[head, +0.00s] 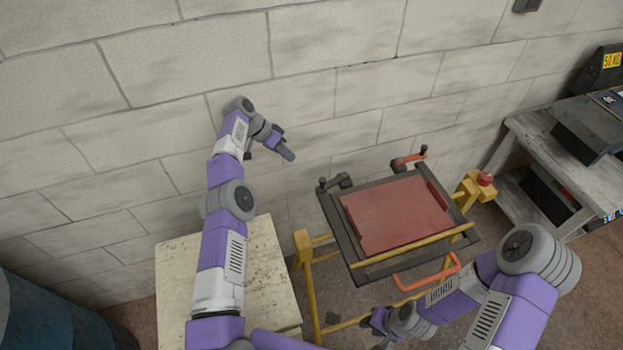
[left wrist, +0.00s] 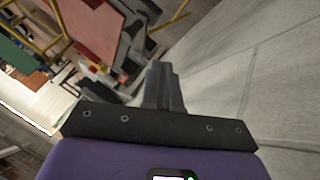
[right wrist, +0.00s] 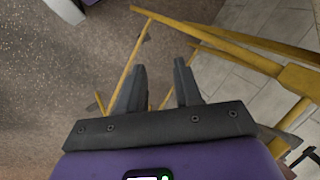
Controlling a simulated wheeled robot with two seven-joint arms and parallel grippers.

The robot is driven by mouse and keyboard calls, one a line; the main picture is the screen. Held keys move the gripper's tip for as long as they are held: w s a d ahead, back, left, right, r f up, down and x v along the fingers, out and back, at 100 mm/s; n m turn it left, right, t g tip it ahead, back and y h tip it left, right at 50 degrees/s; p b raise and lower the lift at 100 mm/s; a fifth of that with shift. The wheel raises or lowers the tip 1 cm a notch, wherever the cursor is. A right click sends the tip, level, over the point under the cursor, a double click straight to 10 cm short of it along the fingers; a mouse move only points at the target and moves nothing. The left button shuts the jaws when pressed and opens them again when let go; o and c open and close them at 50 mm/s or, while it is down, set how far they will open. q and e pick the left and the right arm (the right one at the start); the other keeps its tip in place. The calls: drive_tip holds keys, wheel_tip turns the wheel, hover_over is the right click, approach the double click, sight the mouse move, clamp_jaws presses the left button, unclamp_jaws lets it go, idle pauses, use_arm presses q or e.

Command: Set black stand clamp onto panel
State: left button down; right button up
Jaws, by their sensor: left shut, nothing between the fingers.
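The red panel (head: 395,215) lies in a dark frame (head: 345,235) on the yellow bench stand; it also shows in the left wrist view (left wrist: 88,30). A black clamp (head: 336,182) sits at the frame's back left corner, its arm pointing away from the panel as far as I can tell. My left gripper (head: 288,154) is shut and empty, near the wall, above and left of that clamp. Its closed fingers (left wrist: 165,85) show in the left wrist view. My right gripper (head: 372,325) is low in front of the bench; the right wrist view shows its fingers (right wrist: 157,85) apart and empty.
An orange-handled clamp (head: 408,161) is at the back right and an orange handle (head: 428,276) at the front. A red button on a yellow box (head: 484,180) is at the right. A pale table (head: 175,280) stands left, a shelf (head: 545,150) right; the wall is close behind.

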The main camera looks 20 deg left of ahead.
use_arm(q)
drive_tip(key=d+f+b, duration=0.2)
drive_tip(key=d+f, duration=0.4)
drive_tip(key=d, duration=0.2)
drive_tip(key=shift+s+b, duration=0.3)
drive_tip(key=shift+d+f, duration=0.1)
drive_tip(key=shift+d, duration=0.1)
idle(0.4)
